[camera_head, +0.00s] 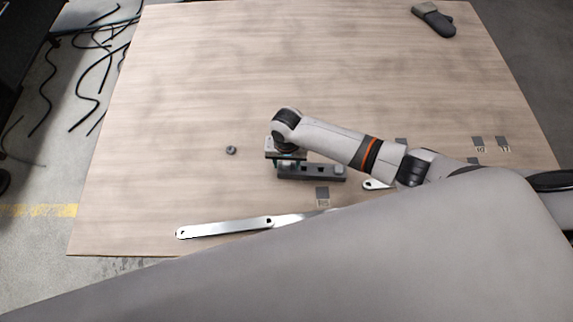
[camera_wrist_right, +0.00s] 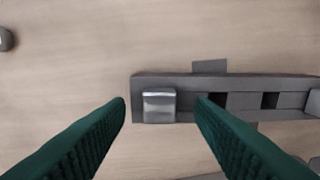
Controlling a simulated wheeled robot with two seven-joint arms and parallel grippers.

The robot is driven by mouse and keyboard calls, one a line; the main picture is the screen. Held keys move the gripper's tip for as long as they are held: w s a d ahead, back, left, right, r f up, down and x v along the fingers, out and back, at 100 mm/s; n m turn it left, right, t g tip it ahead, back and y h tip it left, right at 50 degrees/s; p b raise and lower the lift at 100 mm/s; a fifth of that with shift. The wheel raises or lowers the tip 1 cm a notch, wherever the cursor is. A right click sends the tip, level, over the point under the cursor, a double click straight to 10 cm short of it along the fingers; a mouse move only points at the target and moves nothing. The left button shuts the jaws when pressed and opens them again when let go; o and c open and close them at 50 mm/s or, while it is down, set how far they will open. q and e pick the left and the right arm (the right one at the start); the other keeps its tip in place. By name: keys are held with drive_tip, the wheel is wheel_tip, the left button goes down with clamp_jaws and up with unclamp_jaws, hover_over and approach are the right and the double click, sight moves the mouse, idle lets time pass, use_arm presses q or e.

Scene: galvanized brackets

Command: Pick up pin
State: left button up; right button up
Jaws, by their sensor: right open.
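The pin (camera_wrist_right: 159,105) appears in the right wrist view as a shiny metal piece with a squarish top, seated at the left end of a dark grey slotted holder (camera_wrist_right: 225,83). The holder also shows in the head view (camera_head: 325,173), where the gripper hides the pin. My right gripper (camera_wrist_right: 161,101) is open, pointing down, with one green finger on each side of the pin in that view. Both fingers look apart from the pin; their height above it is hard to tell. In the head view the right gripper (camera_head: 289,158) is over the holder's left end. My left gripper is not in view.
A small dark round part (camera_head: 231,150) lies left of the holder. A long galvanized bar with holes (camera_head: 225,228) lies near the table's front edge. A dark grey object (camera_head: 434,20) lies at the back right. The wooden table (camera_head: 250,70) is mostly clear behind the arm.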

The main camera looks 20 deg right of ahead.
drive_tip(key=shift+w+f, duration=0.1)
drive_tip(key=shift+f, duration=0.35)
drive_tip(key=shift+r, duration=0.1)
clamp_jaws()
wheel_tip(320, 180, up, 10)
wheel_tip(320, 180, up, 8)
drive_tip(key=n, duration=0.1)
hover_over(287, 165)
drive_tip(key=d, duration=0.2)
drive_tip(key=s+d+r+n+b, duration=0.1)
drive_tip(key=s+d+r+n, duration=0.2)
drive_tip(key=s+r, duration=0.5)
wheel_tip(287, 165, up, 2)
drive_tip(key=shift+d+r, duration=0.1)
drive_tip(key=shift+d, duration=0.1)
